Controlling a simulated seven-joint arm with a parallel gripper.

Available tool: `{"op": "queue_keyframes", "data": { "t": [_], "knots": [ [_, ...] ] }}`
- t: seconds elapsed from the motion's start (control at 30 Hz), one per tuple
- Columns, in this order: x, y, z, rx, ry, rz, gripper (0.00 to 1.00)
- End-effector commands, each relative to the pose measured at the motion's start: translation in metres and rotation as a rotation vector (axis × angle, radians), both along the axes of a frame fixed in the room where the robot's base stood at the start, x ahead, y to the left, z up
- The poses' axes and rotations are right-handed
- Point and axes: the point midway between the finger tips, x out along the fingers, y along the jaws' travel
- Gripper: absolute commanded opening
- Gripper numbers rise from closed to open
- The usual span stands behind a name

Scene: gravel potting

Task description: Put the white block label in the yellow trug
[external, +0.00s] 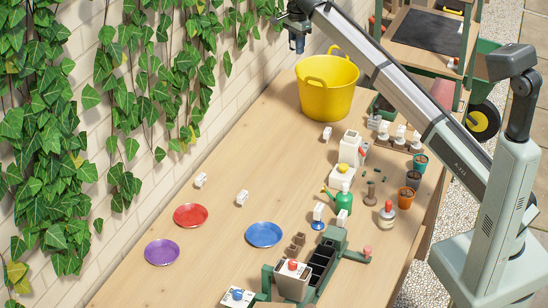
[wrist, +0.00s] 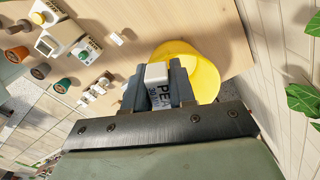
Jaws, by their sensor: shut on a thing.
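My gripper (wrist: 158,88) is shut on a white block label (wrist: 157,73) with dark lettering, seen in the wrist view. In the external view my gripper (external: 297,42) is high up, above and a little left of the yellow trug (external: 327,98); the held label cannot be made out there. The trug is a round yellow tub with handles, standing at the far end of the bench. In the wrist view the trug (wrist: 204,70) lies behind and right of the held label, partly hidden by my fingers. Its inside bottom is hidden.
Other white blocks stand on the bench (external: 270,125), one near the trug (external: 327,133) and two further left (external: 200,180) (external: 242,197). Red (external: 191,215), blue (external: 264,235) and purple (external: 162,252) saucers lie nearer. Pots and bottles crowd the right side. An ivy wall borders the left.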

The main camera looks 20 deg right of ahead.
Motion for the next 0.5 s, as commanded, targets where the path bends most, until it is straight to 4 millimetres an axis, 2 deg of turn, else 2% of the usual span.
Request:
{"op": "queue_keyframes", "data": {
  "t": [0.03,0.2,0.3,0.5],
  "knots": [
    [0.013,-0.020,0.000,0.000,0.000,-0.042,0.00],
    [0.044,-0.078,0.000,0.000,0.000,-0.167,0.00],
    [0.057,-0.107,0.000,0.000,0.000,-0.226,0.00],
    [0.073,-0.148,0.000,0.000,0.000,-0.311,0.00]
  ]
}}
